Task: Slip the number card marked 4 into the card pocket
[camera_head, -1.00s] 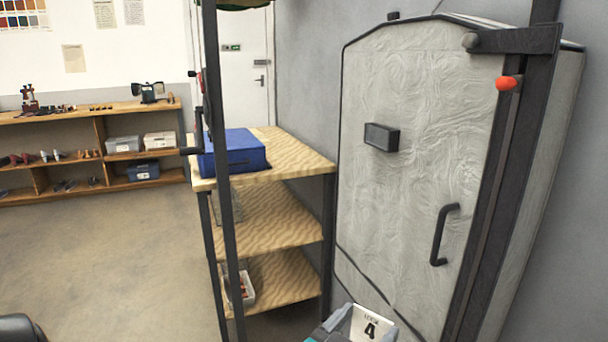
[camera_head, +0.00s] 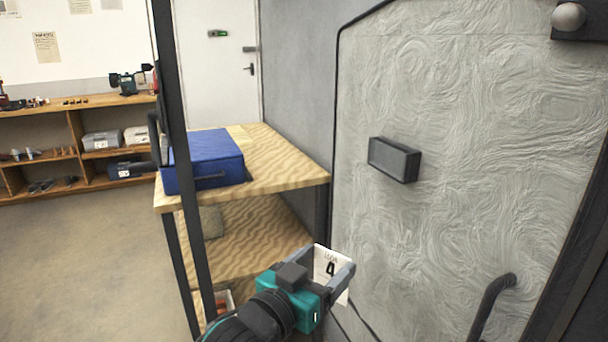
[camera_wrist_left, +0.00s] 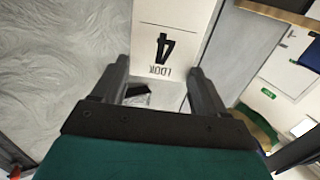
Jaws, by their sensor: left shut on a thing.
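The white number card (camera_head: 328,268) shows a black 4 with small print above it. My left gripper (camera_head: 333,258) is shut on the card, which stands up between its fingers. In the left wrist view the card (camera_wrist_left: 170,45) appears upside down, beyond the two fingertips. A dark, box-shaped holder, apparently the card pocket (camera_head: 394,160), is fixed on the pale textured door. The card is apart from it, lower and to the left in the head view. The pocket's opening cannot be made out. My right gripper is out of view.
The door has a dark handle (camera_head: 492,303) at lower right. A wooden shelf unit (camera_head: 285,172) with a blue box (camera_head: 203,160) on top stands left of the door. A dark upright post (camera_head: 176,120) crosses the view in front of the shelf.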

